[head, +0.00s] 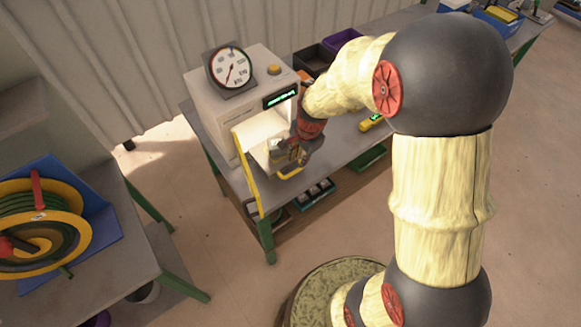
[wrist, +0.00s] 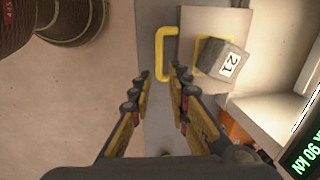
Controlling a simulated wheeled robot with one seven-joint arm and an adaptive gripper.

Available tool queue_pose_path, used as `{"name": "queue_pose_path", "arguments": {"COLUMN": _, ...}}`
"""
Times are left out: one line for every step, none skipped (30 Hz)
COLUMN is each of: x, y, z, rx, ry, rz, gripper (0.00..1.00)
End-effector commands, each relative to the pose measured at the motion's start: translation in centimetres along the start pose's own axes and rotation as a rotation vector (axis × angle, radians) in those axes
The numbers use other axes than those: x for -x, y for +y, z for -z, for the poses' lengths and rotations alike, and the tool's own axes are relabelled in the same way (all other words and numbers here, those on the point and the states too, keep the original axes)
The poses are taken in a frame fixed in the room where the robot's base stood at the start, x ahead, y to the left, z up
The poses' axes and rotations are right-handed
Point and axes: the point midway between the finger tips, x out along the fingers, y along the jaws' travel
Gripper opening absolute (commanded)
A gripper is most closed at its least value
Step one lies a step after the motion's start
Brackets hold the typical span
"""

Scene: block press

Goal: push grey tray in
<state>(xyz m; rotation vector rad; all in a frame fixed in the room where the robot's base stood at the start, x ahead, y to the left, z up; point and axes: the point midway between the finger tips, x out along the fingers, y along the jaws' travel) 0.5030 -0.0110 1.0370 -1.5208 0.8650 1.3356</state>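The grey tray (wrist: 196,22) sticks out from the press opening in the wrist view. It has a yellow handle (wrist: 160,56) on its outer edge. A grey block (wrist: 222,62) with a white label reading 21 sits tilted relative to a yellow square outline on the tray. My gripper (wrist: 161,76) is open, with its two fingers apart and the handle just beyond and between the tips. Nothing is held. In the head view, my gripper (head: 294,152) is in front of the press (head: 235,100) and hides much of the tray.
A yellow-edged guard (head: 248,165) stands open at the left of the press opening. A dial gauge (head: 230,70) and a green display (head: 281,96) are on the press. A yellow tool (head: 371,122) lies on the bench to the right. Dark bins (head: 315,58) stand behind.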

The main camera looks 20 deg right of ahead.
Motion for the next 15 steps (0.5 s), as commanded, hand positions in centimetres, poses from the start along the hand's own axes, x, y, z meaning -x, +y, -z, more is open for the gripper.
{"name": "queue_pose_path", "arguments": {"x": -0.1, "y": 0.0, "z": 0.0, "rx": -0.016, "ry": 0.001, "rz": 0.001, "gripper": 0.18}}
{"name": "queue_pose_path", "arguments": {"x": -0.2, "y": 0.0, "z": 0.0, "rx": -0.023, "ry": 0.001, "rz": 0.001, "gripper": 0.18}}
{"name": "queue_pose_path", "arguments": {"x": -0.4, "y": 0.0, "z": 0.0, "rx": -0.028, "ry": 0.0, "rz": 0.0, "gripper": 0.18}}
{"name": "queue_pose_path", "arguments": {"x": -0.6, "y": 0.0, "z": 0.0, "rx": -0.03, "ry": 0.0, "rz": -0.001, "gripper": 0.18}}
{"name": "queue_pose_path", "arguments": {"x": -0.9, "y": 0.0, "z": 0.0, "rx": -0.03, "ry": 0.0, "rz": -0.001, "gripper": 0.18}}
{"name": "queue_pose_path", "arguments": {"x": -1.4, "y": 0.0, "z": 0.0, "rx": -0.03, "ry": 0.0, "rz": -0.001, "gripper": 0.18}}
{"name": "queue_pose_path", "arguments": {"x": -1.9, "y": 0.1, "z": 0.0, "rx": -0.029, "ry": 0.0, "rz": -0.001, "gripper": 0.18}}
{"name": "queue_pose_path", "arguments": {"x": -2.3, "y": 0.1, "z": -0.1, "rx": -0.029, "ry": -0.001, "rz": -0.003, "gripper": 0.18}}
{"name": "queue_pose_path", "arguments": {"x": -3.0, "y": 0.2, "z": -0.1, "rx": -0.029, "ry": -0.001, "rz": -0.004, "gripper": 0.18}}
{"name": "queue_pose_path", "arguments": {"x": -3.5, "y": 0.1, "z": -0.1, "rx": -0.029, "ry": -0.001, "rz": -0.003, "gripper": 0.18}}
{"name": "queue_pose_path", "arguments": {"x": -4.0, "y": 0.1, "z": -0.1, "rx": -0.029, "ry": -0.001, "rz": -0.003, "gripper": 0.18}}
{"name": "queue_pose_path", "arguments": {"x": -4.6, "y": 0.1, "z": -0.1, "rx": -0.029, "ry": -0.001, "rz": -0.003, "gripper": 0.18}}
{"name": "queue_pose_path", "arguments": {"x": -5.0, "y": 0.1, "z": -0.1, "rx": -0.029, "ry": -0.001, "rz": -0.002, "gripper": 0.18}}
{"name": "queue_pose_path", "arguments": {"x": -5.4, "y": 0.1, "z": 0.0, "rx": -0.028, "ry": 0.0, "rz": -0.001, "gripper": 0.18}}
{"name": "queue_pose_path", "arguments": {"x": -6.0, "y": 0.0, "z": 0.0, "rx": -0.028, "ry": 0.0, "rz": -0.001, "gripper": 0.18}}
